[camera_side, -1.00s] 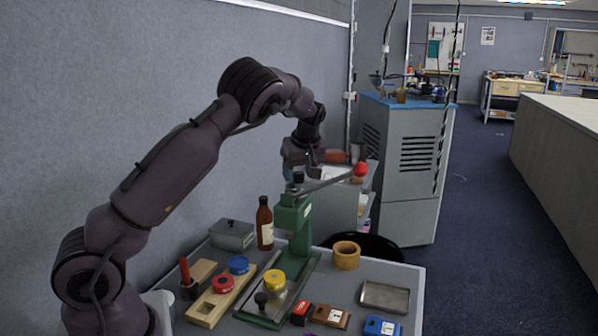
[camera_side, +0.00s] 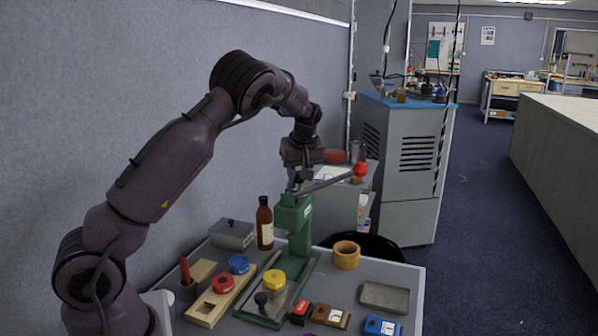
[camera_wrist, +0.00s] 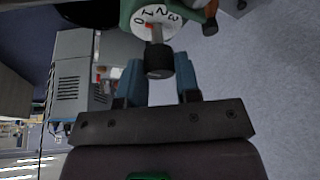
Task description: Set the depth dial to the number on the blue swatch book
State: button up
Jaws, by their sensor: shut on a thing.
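The green press (camera_side: 295,215) stands on the grey table, with my gripper (camera_side: 297,183) at its top. In the wrist view the white depth dial (camera_wrist: 153,17) shows the numbers 0 to 3 and a small red mark. My blue-tipped fingers (camera_wrist: 158,85) stand on either side of the dial's black knob (camera_wrist: 159,61) and are shut on it. I cannot tell exactly which number the dial is set to. The blue swatch book (camera_side: 382,327) lies at the table's front right with a white label; its number is too small to read.
A brown swatch book (camera_side: 331,316) and a red one (camera_side: 301,312) lie left of the blue one. The press lever ends in a red ball (camera_side: 360,169). A brown bottle (camera_side: 264,222), a wooden ring (camera_side: 346,255) and a grey tray (camera_side: 385,297) stand around the press.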

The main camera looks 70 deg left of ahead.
jog(key=shift+s+r+m+t+h, duration=0.15)
jog(key=shift+m+t, duration=0.25)
jog(key=shift+m, duration=0.65)
jog(key=shift+w+f+m+t+h, duration=0.1)
jog(key=shift+m+t, duration=0.3)
jog(key=shift+m, duration=0.6)
jog(key=shift+s+r+m+t+h, duration=0.15)
jog(key=shift+m+t, duration=0.25)
jog(key=shift+m, duration=0.65)
jog(key=shift+w+f, duration=0.1)
jog(key=o, duration=0.9)
jog(key=v, duration=1.3)
jog(key=shift+a, duration=0.1)
